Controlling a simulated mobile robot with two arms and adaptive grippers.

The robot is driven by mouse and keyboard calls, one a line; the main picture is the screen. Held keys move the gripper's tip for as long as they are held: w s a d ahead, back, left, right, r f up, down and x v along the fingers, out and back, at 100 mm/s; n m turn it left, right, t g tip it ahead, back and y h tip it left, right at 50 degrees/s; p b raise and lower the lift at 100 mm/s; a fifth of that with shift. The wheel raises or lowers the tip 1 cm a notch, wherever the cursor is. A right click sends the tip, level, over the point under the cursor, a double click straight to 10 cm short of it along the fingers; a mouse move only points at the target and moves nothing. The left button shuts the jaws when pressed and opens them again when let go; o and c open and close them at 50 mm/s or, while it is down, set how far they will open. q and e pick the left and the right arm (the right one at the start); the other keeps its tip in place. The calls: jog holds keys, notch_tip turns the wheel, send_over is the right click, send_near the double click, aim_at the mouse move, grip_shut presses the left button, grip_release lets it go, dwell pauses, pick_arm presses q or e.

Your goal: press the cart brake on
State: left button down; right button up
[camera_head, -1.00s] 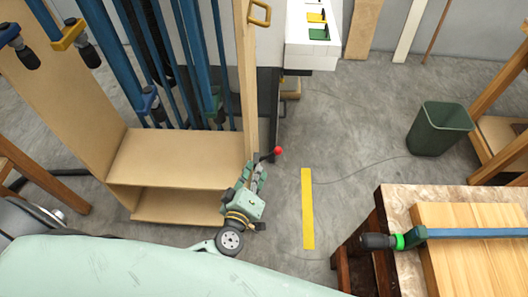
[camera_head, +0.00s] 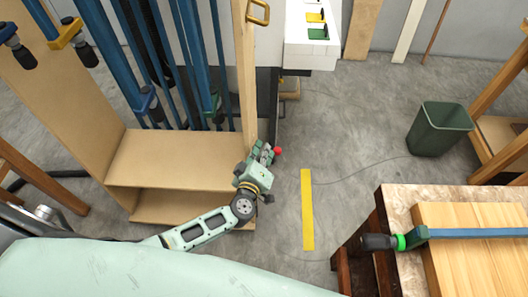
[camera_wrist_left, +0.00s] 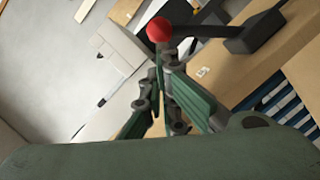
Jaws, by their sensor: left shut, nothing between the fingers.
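The cart (camera_head: 175,160) is a tall plywood rack at the left of the head view, holding blue bar clamps. Its brake shows as a red ball knob (camera_head: 277,150) by the cart's right post, low down. In the left wrist view the red knob (camera_wrist_left: 159,29) sits on the end of a black lever (camera_wrist_left: 200,30) that runs to a black block (camera_wrist_left: 257,33) on the wood. My left gripper (camera_head: 264,150) is shut and empty, its tips right beside the knob; I cannot tell whether they touch. The gripper hides the lever in the head view. My right gripper is not in view.
A yellow floor strip (camera_head: 307,210) lies right of the cart. A workbench (camera_head: 400,198) with boards and a clamp (camera_head: 450,234) stands at lower right. A green bin (camera_head: 440,130) stands behind it. The floor between is clear apart from a thin cable.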

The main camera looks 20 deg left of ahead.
pick_arm(q)
jog(key=shift+w+d+m+p, duration=0.1)
jog(key=shift+d+m+p, duration=0.25)
jog(key=shift+p, duration=0.2)
